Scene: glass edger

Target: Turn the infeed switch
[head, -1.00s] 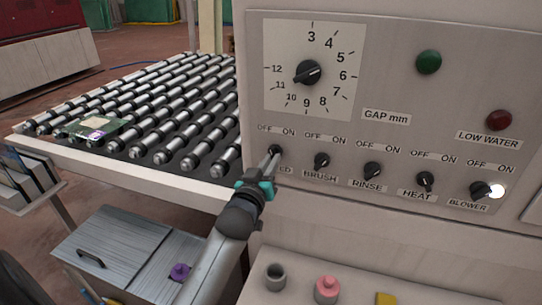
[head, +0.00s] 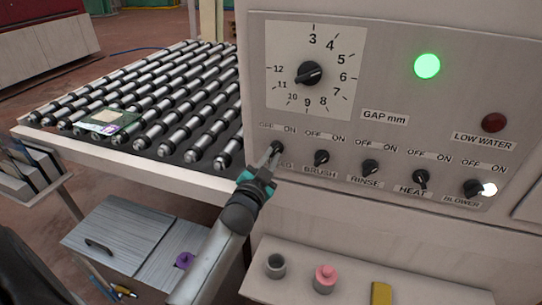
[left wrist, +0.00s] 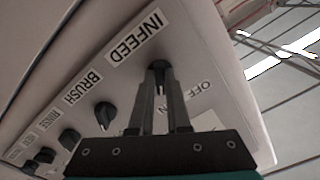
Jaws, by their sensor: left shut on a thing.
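The infeed switch (head: 277,148) is a small black knob at the left end of the switch row, under an OFF/ON label. My left gripper (head: 270,160) reaches it from below left and is shut on it. In the left wrist view both fingers (left wrist: 164,98) close around the infeed knob (left wrist: 159,68), beside the INFEED label (left wrist: 136,36). The fingers hide part of the knob and its label in the head view. A green lamp (head: 427,66) at the upper right of the panel is lit. My right gripper is not in view.
The brush (head: 321,157), rinse (head: 371,166), heat (head: 420,177) and blower (head: 473,188) knobs stand to the right. The gap dial (head: 309,73) is above. A roller conveyor (head: 150,105) lies left.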

